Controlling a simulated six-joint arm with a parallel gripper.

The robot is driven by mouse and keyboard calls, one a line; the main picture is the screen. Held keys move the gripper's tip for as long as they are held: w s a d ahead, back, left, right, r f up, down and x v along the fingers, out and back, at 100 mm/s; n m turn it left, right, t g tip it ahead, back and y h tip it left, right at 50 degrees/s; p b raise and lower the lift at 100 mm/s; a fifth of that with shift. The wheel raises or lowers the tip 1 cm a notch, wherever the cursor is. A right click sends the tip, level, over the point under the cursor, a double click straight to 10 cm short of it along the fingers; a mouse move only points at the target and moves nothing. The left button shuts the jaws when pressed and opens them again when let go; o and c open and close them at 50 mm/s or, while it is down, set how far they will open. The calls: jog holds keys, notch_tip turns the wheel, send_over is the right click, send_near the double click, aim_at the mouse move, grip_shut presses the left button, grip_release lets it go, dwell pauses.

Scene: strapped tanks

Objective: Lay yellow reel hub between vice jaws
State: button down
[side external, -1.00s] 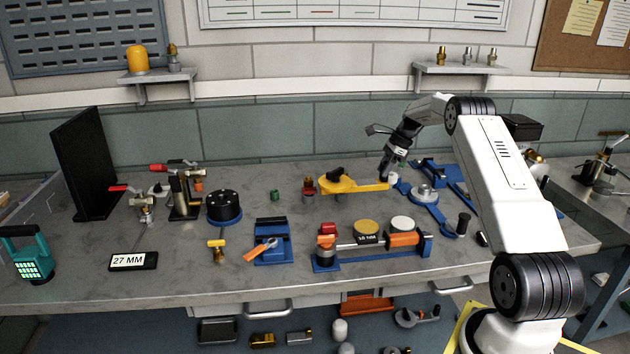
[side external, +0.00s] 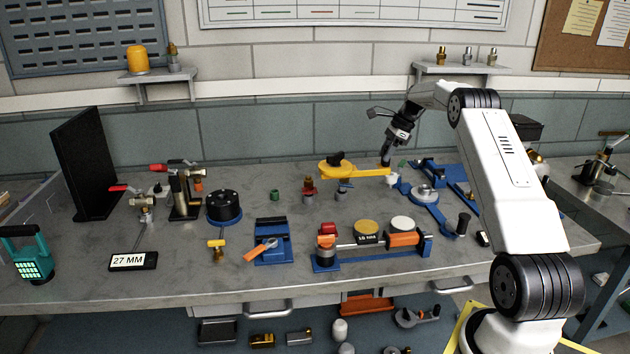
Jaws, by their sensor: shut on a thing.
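The yellow reel hub (side external: 335,168), as I take it, is a flat yellow piece with a round end, a black knob on top and a long bar reaching right. My gripper (side external: 386,165) is shut on the right end of that bar and holds the piece above the bench, roughly level. The fingertips are small and dark here. A blue vice-like fixture (side external: 272,250) with an orange handle sits on the bench, lower left of the held piece. Its jaw gap is too small to make out.
A long blue fixture (side external: 326,262) with red and orange blocks and round discs stands in front. A red-topped fitting (side external: 309,188) and a small blue part (side external: 345,186) sit close below the held piece. A blue-and-silver tool (side external: 424,194) lies to the right.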

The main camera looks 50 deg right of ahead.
aim_at(342, 168)
jog(key=shift+w+a+r, duration=0.1)
dwell(0.3)
jog(key=w+a, duration=0.2)
jog(key=a, duration=0.1)
jog(key=w+a+f, duration=0.1)
jog(key=w+a, duration=0.2)
jog(key=a, duration=0.1)
jog(key=w+a+f, duration=0.1)
jog(key=w+a, duration=0.1)
jog(key=a, duration=0.1)
jog(key=shift+w+a+f, duration=0.15)
jog(key=shift+w+a, duration=0.15)
jog(key=w+a+f, duration=0.1)
jog(key=w+a, duration=0.1)
jog(key=a, duration=0.4)
jog(key=w+a+f, duration=0.1)
jog(key=w+a, duration=0.1)
jog(key=a, duration=0.5)
jog(key=shift+w+f, duration=0.25)
jog(key=shift+f, duration=0.05)
jog(key=shift+f, duration=0.2)
jog(key=shift+f, duration=3.35)
jog(key=shift+c, duration=1.4)
grip_release()
